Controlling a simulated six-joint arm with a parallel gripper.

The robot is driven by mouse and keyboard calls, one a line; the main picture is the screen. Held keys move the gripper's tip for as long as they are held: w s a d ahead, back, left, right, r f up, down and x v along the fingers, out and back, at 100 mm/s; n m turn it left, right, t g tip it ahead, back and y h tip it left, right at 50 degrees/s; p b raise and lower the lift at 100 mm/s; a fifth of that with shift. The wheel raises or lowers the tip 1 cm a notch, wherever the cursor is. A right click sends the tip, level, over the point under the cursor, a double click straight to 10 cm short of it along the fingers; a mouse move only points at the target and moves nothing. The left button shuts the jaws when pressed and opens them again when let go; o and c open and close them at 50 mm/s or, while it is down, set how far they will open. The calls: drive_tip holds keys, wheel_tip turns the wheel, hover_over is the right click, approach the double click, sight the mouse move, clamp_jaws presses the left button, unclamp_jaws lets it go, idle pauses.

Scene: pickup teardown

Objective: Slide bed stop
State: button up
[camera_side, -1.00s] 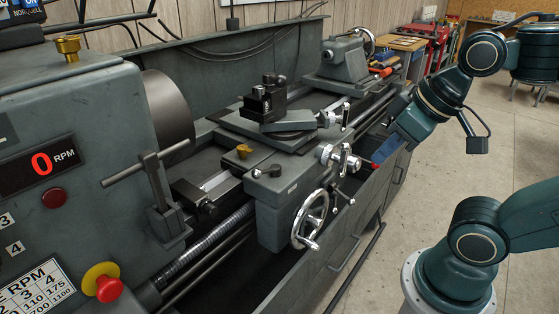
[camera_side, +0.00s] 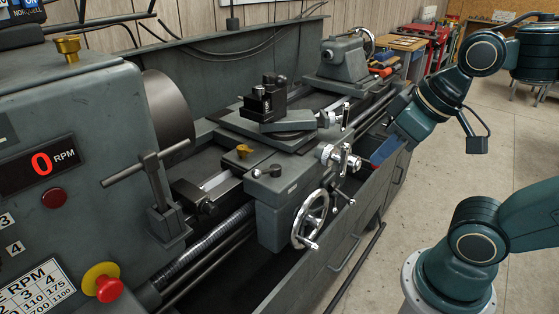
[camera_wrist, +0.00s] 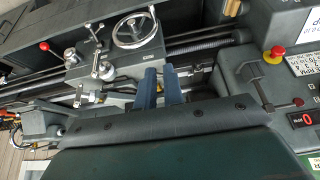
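A small dark block with a round end screw, which looks like the bed stop (camera_side: 195,201), sits on the lathe bed between the chuck and the carriage in the side view. I cannot pick it out clearly in the wrist view. My gripper (camera_side: 382,151) has blue fingers and is at the right of the carriage, in front of the lathe, well away from the block. In the wrist view, the two fingers of my gripper (camera_wrist: 160,84) stand apart with a narrow gap and nothing visible between them.
The carriage apron (camera_side: 280,205) with its handwheel (camera_side: 310,220) and levers lies between my gripper and the block. The chuck (camera_side: 170,112) and a T-handled lever (camera_side: 150,165) are at the left. The tailstock (camera_side: 343,58) stands behind. Open floor (camera_side: 430,205) lies at the right.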

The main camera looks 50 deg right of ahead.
drive_tip(key=o, duration=0.7)
drive_tip(key=shift+w+r, duration=0.2)
drive_tip(key=shift+w, duration=0.05)
drive_tip(key=o, duration=0.4)
drive_tip(key=shift+g, duration=0.7)
drive_tip(key=w+r, duration=0.1)
drive_tip(key=w, duration=0.2)
drive_tip(key=w+a+r, duration=0.1)
drive_tip(key=w+r, duration=0.1)
drive_tip(key=w, duration=0.1)
drive_tip(key=w+r, duration=0.1)
drive_tip(key=w, duration=0.2)
drive_tip(key=shift+w+a+r, duration=0.15)
drive_tip(key=shift+w+a, duration=0.2)
drive_tip(key=shift+o, duration=0.2)
drive_tip(key=g, duration=0.4)
hover_over(198, 196)
wheel_tip(198, 196, down, 12)
drive_tip(key=shift+f, duration=0.2)
drive_tip(key=shift+f, duration=0.1)
wheel_tip(198, 196, down, 14)
drive_tip(key=shift+r, duration=0.2)
